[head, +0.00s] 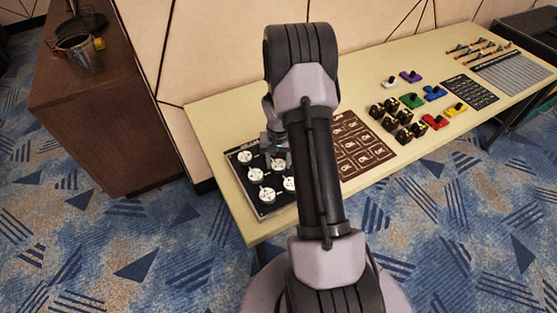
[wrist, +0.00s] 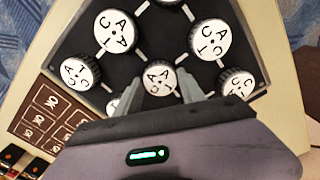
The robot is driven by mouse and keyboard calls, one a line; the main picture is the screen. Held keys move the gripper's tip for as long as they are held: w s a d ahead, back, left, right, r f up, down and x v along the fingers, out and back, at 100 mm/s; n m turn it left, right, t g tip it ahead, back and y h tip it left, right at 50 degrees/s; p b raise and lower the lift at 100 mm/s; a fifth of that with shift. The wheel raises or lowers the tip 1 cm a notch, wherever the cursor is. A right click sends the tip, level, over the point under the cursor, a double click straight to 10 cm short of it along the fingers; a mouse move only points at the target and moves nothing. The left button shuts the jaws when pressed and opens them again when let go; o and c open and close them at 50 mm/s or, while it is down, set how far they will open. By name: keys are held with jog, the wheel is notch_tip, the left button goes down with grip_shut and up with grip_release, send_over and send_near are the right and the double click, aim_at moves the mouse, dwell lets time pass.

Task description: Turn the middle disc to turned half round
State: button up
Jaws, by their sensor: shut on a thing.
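The middle disc (wrist: 158,79) is a white round face with black letters and a dark rim, on a black board (wrist: 140,55). In the wrist view my gripper (wrist: 160,74) has one finger on each side of it and is shut on it. The disc's lower part is hidden by my gripper. Its letters sit at an angle, hard to read. In the head view the board (head: 234,160) lies at the table's left end, with my gripper (head: 277,150) low over it; my arm hides part of it.
Other lettered discs surround it closely, such as the upper left disc (wrist: 115,32) and upper right disc (wrist: 210,39). Pale bars lie between discs. A brown card board (head: 352,140), black knobs (head: 397,117) and coloured pieces (head: 434,93) stand further right on the table (head: 330,60).

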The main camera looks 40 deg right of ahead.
jog(key=n+p, duration=0.1)
jog(key=n, duration=0.6)
jog(key=shift+p, duration=0.4)
jog(key=n+p, duration=0.1)
jog(key=n, duration=0.2)
jog(key=shift+n, duration=0.4)
jog(key=shift+n+p, duration=0.3)
jog(key=shift+n, duration=1.3)
jog(key=shift+n, duration=0.3)
jog(key=o, duration=1.4)
jog(key=shift+r, duration=0.1)
notch_tip(320, 180, up, 17)
jog(key=p, duration=0.5)
jog(key=shift+r, duration=0.1)
